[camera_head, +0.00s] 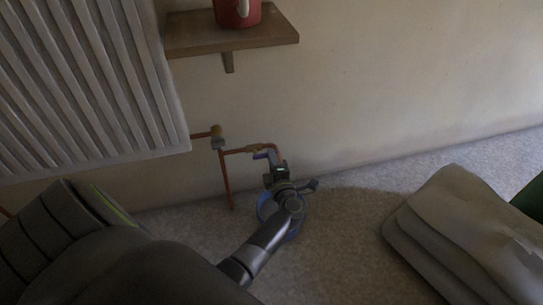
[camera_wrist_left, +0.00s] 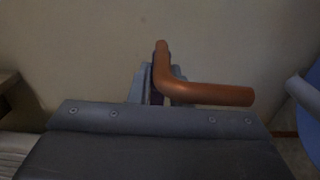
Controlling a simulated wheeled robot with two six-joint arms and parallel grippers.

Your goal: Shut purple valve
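The purple valve handle (camera_head: 261,155) shows as a small bar at the right end of the copper pipe, low on the wall. My left gripper (camera_head: 278,172) is right at the pipe's downturned end, just right of and below the handle. In the left wrist view the copper pipe elbow (camera_wrist_left: 205,92) passes across the front of the gripper (camera_wrist_left: 153,85). A dark purplish sliver shows between the grey finger parts there, but the pipe hides most of it. I cannot tell whether the fingers grip the valve. My right gripper is not in view.
A white radiator (camera_head: 95,85) hangs at the left. A wooden shelf (camera_head: 225,36) with a red mug (camera_head: 240,12) is above the pipes. A blue bucket (camera_head: 265,208) stands under my left wrist. Grey folded cloth (camera_head: 465,235) lies at the right. Carpet between is clear.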

